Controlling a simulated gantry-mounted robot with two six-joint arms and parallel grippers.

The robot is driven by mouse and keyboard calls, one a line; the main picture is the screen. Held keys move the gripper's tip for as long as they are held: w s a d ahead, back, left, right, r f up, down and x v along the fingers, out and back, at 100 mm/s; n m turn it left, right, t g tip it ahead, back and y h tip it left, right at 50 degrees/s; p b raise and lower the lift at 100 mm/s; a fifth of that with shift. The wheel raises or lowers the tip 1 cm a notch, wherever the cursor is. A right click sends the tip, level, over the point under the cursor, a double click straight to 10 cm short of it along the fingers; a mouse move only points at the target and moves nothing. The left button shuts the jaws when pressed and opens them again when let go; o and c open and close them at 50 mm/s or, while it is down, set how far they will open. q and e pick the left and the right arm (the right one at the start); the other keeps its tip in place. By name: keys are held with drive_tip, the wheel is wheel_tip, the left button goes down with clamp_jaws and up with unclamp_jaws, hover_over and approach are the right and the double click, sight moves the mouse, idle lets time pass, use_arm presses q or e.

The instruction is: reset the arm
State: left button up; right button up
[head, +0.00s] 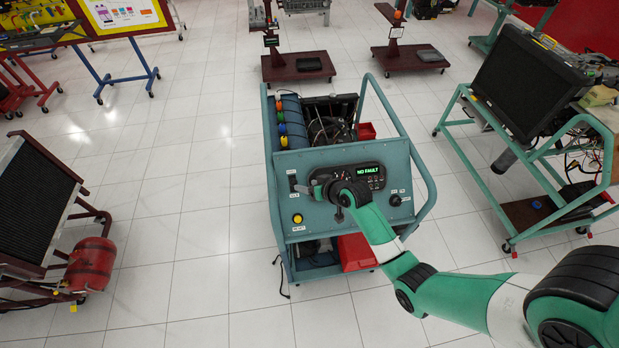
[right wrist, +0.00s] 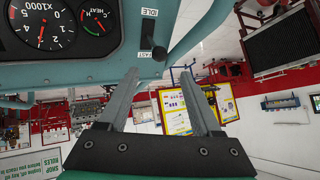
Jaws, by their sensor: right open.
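My right arm reaches in from the right in the head view, and its gripper (head: 313,189) is at the front of the teal engine trainer's control panel (head: 325,215). In the right wrist view the two grey fingers of the right gripper (right wrist: 160,76) are apart, with nothing between them. A black lever (right wrist: 159,53) on the panel, by IDLE and FAST labels, lies just beyond the fingertips. The panel appears upside down there. The display (head: 370,170) reads NO FAULT. My left gripper is in neither view.
A yellow button (head: 297,218) is low on the panel's left. A radiator stand (head: 35,200) with a red tank (head: 90,265) is at the left. Another teal trainer frame (head: 530,150) stands at the right.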

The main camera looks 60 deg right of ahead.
drive_tip(key=shift+s+r, duration=0.15)
drive_tip(key=shift+s, duration=0.05)
drive_tip(key=shift+a, duration=0.1)
idle(0.4)
drive_tip(key=w+a+r+n+t+y+p, duration=0.1)
drive_tip(key=w+a+r+n+t+p, duration=0.1)
drive_tip(key=w+a+r, duration=0.6)
drive_tip(key=w+a+r+n+t+y+p, duration=0.15)
drive_tip(key=w+r, duration=0.25)
drive_tip(key=r, duration=0.8)
drive_tip(key=w+a+r+n+t+p, duration=0.1)
drive_tip(key=w+a+r+t, duration=0.2)
drive_tip(key=r, duration=0.7)
drive_tip(key=a+r+n+t+p, duration=0.15)
drive_tip(key=a+r, duration=0.35)
drive_tip(key=r, duration=0.5)
drive_tip(key=s+a+r+n+t+y+p, duration=0.1)
drive_tip(key=s+a+r+t, duration=0.25)
drive_tip(key=r, duration=0.65)
drive_tip(key=s+a+r+n+t+y, duration=0.15)
drive_tip(key=a+r, duration=0.35)
drive_tip(key=r, duration=0.5)
drive_tip(key=s+r+t, duration=0.5)
drive_tip(key=s+r, duration=0.7)
drive_tip(key=s, duration=0.1)
drive_tip(key=shift+a+y, duration=0.3)
drive_tip(key=shift+a, duration=0.05)
